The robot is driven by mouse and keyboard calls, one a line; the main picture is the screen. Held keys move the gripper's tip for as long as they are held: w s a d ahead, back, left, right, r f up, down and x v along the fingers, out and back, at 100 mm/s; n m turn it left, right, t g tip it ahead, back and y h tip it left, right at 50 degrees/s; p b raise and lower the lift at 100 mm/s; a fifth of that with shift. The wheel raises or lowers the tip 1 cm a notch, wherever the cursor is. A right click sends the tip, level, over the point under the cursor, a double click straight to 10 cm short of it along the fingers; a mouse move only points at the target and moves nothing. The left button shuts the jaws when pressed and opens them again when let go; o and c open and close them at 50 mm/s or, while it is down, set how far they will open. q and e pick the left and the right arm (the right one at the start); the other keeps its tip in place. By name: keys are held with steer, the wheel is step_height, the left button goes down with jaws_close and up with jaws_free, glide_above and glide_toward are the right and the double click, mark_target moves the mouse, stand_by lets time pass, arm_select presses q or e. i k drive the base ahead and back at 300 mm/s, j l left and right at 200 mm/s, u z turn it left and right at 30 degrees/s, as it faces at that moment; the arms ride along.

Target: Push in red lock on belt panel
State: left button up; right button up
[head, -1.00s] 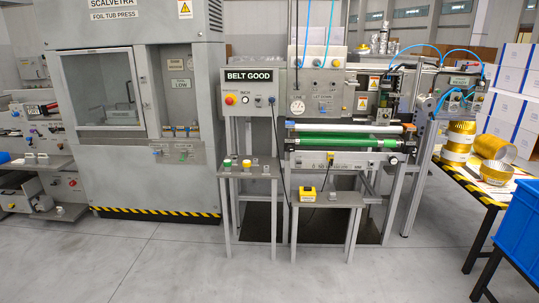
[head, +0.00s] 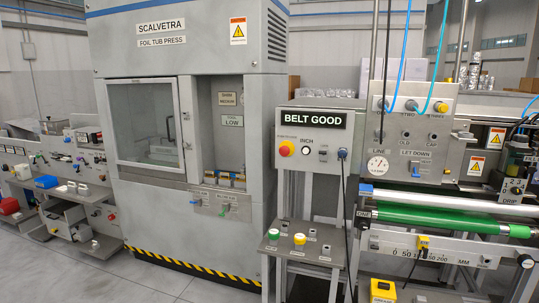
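The belt panel (head: 294,123) is a grey box under a black "BELT GOOD" sign (head: 315,119), right of the middle of the head view. The red lock (head: 284,151) is a round red knob on a yellow base at the panel's left side. Its depth of travel cannot be told from here. To its right are a white button (head: 306,151) labelled INCH, a small switch (head: 323,153) and a blue plug (head: 342,155) with a dark cable. Neither of my grippers is in view, and nothing touches the lock.
A small grey stand (head: 283,266) with green and yellow knobs stands below the panel. The tall foil tub press (head: 146,74) is to its left. A green roller (head: 440,219) and gauge frame are to its right. Grey floor shows at lower left.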

mark_target(284, 150)
steer(key=i+u, duration=0.35)
steer(key=u, duration=0.15)
steer(key=i+l+u, duration=0.25)
steer(key=u, duration=0.2)
steer(key=i+l+u, duration=0.2)
steer(key=i+l, duration=1)
steer(key=l, duration=0.1)
